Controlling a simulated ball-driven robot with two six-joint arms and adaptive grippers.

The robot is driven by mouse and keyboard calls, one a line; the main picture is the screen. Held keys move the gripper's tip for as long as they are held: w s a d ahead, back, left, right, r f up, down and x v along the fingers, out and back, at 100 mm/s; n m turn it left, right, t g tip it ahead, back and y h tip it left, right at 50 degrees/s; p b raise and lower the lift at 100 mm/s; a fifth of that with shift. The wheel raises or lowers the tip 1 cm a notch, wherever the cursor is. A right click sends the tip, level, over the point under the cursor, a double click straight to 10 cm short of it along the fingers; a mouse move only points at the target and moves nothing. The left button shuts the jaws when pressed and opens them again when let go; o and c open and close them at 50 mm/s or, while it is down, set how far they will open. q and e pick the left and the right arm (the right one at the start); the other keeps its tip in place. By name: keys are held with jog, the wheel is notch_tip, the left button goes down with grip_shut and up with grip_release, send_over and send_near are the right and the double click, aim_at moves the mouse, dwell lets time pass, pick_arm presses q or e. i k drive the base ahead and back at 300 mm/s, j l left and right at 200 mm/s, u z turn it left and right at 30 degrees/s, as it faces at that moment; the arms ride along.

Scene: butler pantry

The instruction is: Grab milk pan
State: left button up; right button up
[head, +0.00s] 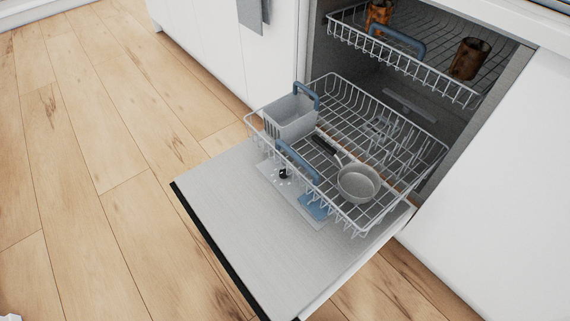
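The milk pan (357,183) is a small grey pan with a dark handle. It lies in the pulled-out lower rack (432,152) of the dishwasher, near the rack's front right part. Its handle points up and left in the picture, toward the cutlery basket. The pan looks upright, with its open side up. Rack wires partly cross in front of it.
The dishwasher door (215,200) is folded down below the rack. A grey cutlery basket (290,118) stands in the rack's left part. The upper rack (400,62) holds brown cups (467,58). White cabinets flank the dishwasher. The wooden floor (90,200) at left is clear.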

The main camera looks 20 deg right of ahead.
aim_at(358, 183)
jog(key=z, duration=1.1)
jog(key=k+j+u, duration=0.1)
jog(key=j+u, duration=0.15)
jog(key=j, duration=0.7)
jog(key=j+u, duration=0.25)
jog(key=j, duration=0.7)
